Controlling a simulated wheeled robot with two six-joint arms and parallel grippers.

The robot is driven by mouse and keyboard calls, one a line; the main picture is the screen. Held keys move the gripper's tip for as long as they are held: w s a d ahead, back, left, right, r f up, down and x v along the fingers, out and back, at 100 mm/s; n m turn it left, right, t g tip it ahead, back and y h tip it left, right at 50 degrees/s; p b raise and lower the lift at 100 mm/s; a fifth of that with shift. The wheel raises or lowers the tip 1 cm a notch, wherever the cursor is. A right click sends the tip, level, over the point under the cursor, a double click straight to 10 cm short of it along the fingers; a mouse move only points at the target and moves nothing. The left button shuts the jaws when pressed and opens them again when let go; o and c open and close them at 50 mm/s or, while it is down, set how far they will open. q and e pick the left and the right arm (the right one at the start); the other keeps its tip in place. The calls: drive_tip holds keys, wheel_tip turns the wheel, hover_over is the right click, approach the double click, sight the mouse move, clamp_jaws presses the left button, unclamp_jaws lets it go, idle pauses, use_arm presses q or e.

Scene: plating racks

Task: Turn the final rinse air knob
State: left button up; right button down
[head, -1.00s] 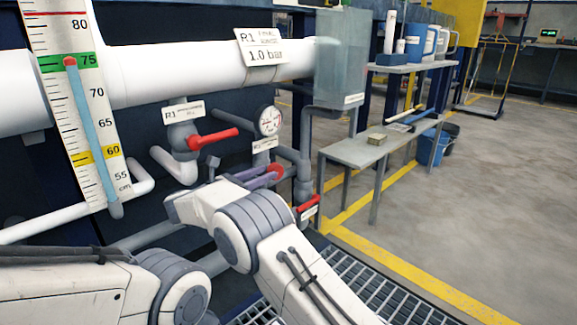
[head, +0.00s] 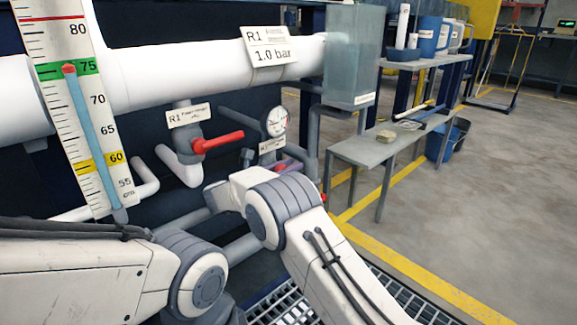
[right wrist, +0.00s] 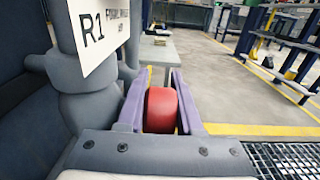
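A round red knob (right wrist: 161,110) sits between the two purple fingers of my right gripper (right wrist: 161,85) in the right wrist view. The fingers lie along both its sides and appear to touch it. A white label (right wrist: 100,30) starting "R1 F" hangs at upper left; its small text is blurred. In the head view, the right gripper's purple fingers (head: 288,167) show below the gauge (head: 275,121), and the wrist hides most of the knob. A small label (head: 272,146) sits just under the gauge. My left gripper is out of view.
A red lever valve (head: 218,142) with an R1 label stands left of the gauge. A white pipe (head: 200,72) with a 1.0 bar sign runs above. A level scale (head: 78,110) stands at left. A grey bench (head: 365,150) and open floor lie to the right.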

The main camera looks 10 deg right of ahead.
drive_tip(key=g+y+p, duration=0.1)
drive_tip(key=p, duration=0.1)
drive_tip(key=f+g+y+p, duration=0.1)
drive_tip(key=y+p, duration=0.1)
drive_tip(key=shift+d+f+g, duration=0.1)
drive_tip(key=shift+d+g, duration=0.1)
drive_tip(key=shift+g, duration=0.1)
drive_tip(key=c, duration=0.8)
unclamp_jaws()
drive_tip(key=shift+c, duration=0.2)
